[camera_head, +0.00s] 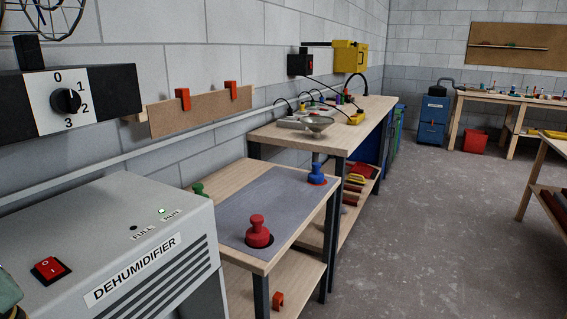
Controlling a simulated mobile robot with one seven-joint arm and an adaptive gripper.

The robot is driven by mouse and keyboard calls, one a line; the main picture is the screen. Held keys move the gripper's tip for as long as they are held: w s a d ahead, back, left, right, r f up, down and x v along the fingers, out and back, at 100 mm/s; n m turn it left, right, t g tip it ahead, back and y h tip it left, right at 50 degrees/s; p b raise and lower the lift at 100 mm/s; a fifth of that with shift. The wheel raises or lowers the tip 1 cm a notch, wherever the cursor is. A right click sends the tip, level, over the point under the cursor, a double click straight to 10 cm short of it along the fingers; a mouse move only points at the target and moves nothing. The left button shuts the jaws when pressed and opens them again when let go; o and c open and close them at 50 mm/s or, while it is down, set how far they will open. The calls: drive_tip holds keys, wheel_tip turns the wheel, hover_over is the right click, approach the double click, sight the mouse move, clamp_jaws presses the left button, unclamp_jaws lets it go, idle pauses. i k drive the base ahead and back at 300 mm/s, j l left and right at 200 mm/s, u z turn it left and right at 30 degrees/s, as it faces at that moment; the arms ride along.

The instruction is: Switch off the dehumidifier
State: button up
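The dehumidifier (150,222) is a pale grey box at the lower left, with its name on a front label (131,271) above dark slanted vents. A red rocker switch (50,269) with white marks sits on its top face near the left. I cannot tell for sure which side of the rocker is pressed in. A small green light (161,211) by the word RUN is lit; the light by FULL (134,228) is dark. No gripper fingers show. A greenish rounded shape is cut off at the lower left edge; I cannot tell what it is.
A black wall box with a 0-to-3 dial (66,101) hangs above the dehumidifier. Right of it stands a low bench (285,207) with red, blue and green knobbed pieces. A longer workbench (345,140) stands behind. The concrete floor (430,240) at right is clear.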

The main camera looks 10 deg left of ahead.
sight(48, 268)
drive_tip(key=u, duration=1.2)
